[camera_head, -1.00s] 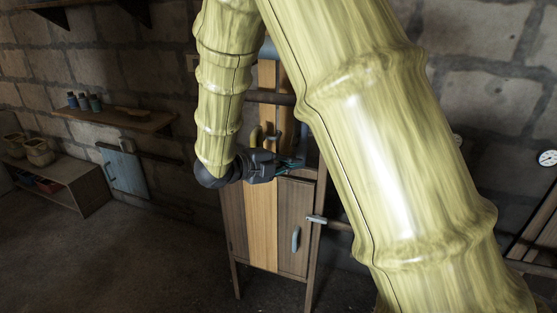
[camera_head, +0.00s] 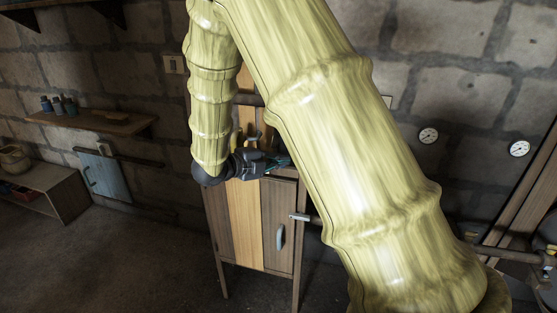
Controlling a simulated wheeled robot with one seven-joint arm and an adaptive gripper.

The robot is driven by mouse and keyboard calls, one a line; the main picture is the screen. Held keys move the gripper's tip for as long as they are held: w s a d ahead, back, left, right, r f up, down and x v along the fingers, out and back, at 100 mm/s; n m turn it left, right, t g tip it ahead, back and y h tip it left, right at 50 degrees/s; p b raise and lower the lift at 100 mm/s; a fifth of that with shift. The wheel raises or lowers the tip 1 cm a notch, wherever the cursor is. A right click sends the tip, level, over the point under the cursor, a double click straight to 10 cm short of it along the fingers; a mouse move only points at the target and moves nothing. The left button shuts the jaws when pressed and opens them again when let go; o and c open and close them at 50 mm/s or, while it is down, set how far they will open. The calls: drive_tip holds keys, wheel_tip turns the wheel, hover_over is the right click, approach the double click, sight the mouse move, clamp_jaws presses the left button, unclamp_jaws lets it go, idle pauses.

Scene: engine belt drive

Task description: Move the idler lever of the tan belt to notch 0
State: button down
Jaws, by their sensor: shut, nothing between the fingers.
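My gripper (camera_head: 279,162) is shut and empty. It points right, just over the top of a wooden cabinet (camera_head: 219,228). A light tan vertical strip (camera_head: 245,228) runs down the cabinet's front, and a similar strip shows above the top behind my wrist. I cannot tell whether either is the tan belt. A small yellowish upright piece (camera_head: 236,137) and a grey piece stand just behind my wrist; I cannot tell whether one is the idler lever. No notches or notch numbers can be made out. My arm hides much of the area right of the gripper.
The cabinet door has a grey handle (camera_head: 280,236). A wall shelf (camera_head: 95,123) with small bottles, a blue-grey panel (camera_head: 104,177) and a low shelf unit (camera_head: 48,190) are at left. Two gauges (camera_head: 428,136) (camera_head: 519,148) hang at right. The floor at lower left is clear.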

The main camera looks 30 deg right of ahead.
drive_tip(key=w+d+f+h+b, duration=0.1)
drive_tip(key=b, duration=0.4)
drive_tip(key=w+d+f+m+h+b, duration=0.1)
drive_tip(key=w+d+f+b, duration=0.1)
drive_tip(key=b, duration=0.3)
drive_tip(key=shift+d+m+t+h, duration=0.15)
drive_tip(key=shift+m+t+h, duration=0.15)
drive_tip(key=shift+t, duration=0.1)
drive_tip(key=shift+w+d+b, duration=0.15)
drive_tip(key=shift+w+b, duration=0.05)
drive_tip(key=shift+b, duration=0.25)
drive_tip(key=shift+d+r, duration=0.1)
drive_tip(key=shift+d, duration=0.1)
drive_tip(key=shift+r+h, duration=0.15)
drive_tip(key=shift+h, duration=0.15)
